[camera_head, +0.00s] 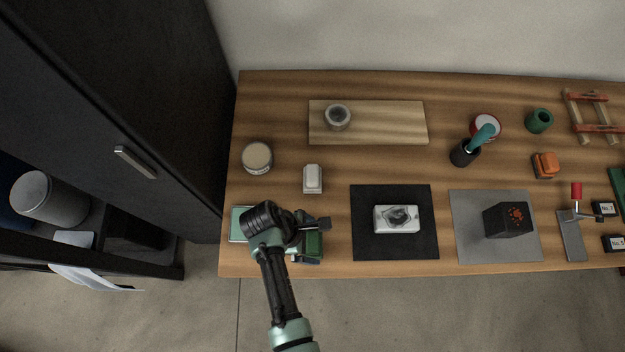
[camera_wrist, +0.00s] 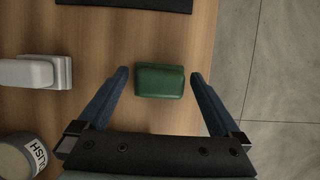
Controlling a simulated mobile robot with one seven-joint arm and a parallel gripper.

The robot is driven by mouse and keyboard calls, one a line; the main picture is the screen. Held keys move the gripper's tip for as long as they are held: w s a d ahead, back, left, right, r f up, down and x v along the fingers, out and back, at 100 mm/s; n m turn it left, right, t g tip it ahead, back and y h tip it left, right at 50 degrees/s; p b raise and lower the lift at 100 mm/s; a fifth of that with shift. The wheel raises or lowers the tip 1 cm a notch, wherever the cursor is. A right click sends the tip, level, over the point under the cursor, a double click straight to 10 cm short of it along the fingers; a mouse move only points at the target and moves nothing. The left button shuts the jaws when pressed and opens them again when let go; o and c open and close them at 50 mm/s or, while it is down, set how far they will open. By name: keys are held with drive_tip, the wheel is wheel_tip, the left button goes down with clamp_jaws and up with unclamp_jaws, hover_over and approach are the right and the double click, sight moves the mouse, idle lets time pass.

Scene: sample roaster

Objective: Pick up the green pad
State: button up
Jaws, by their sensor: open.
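The green pad (camera_wrist: 160,81) is a small dark green block with rounded edges. In the wrist view it lies between the two blue fingers of my gripper (camera_wrist: 160,75), with a gap on each side. My gripper is open and empty; whether the fingertips are level with the pad or above it I cannot tell. In the head view my gripper (camera_head: 313,226) is over the front left of the table and partly covers the green pad (camera_head: 314,243).
A white block (camera_head: 313,178) and a round tin (camera_head: 257,156) stand behind my gripper. A black mat (camera_head: 366,243) with a white box (camera_head: 397,218) lies to the right. A pale green item (camera_head: 237,224) is at left. The table (camera_head: 340,268) ends just in front.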

sight(313, 241)
drive_tip(key=c, duration=1.3)
drive_tip(key=shift+o, duration=0.2)
drive_tip(key=shift+r, duration=0.1)
wheel_tip(313, 241, up, 10)
drive_tip(key=shift+f+p, duration=0.1)
drive_tip(key=shift+p, duration=0.55)
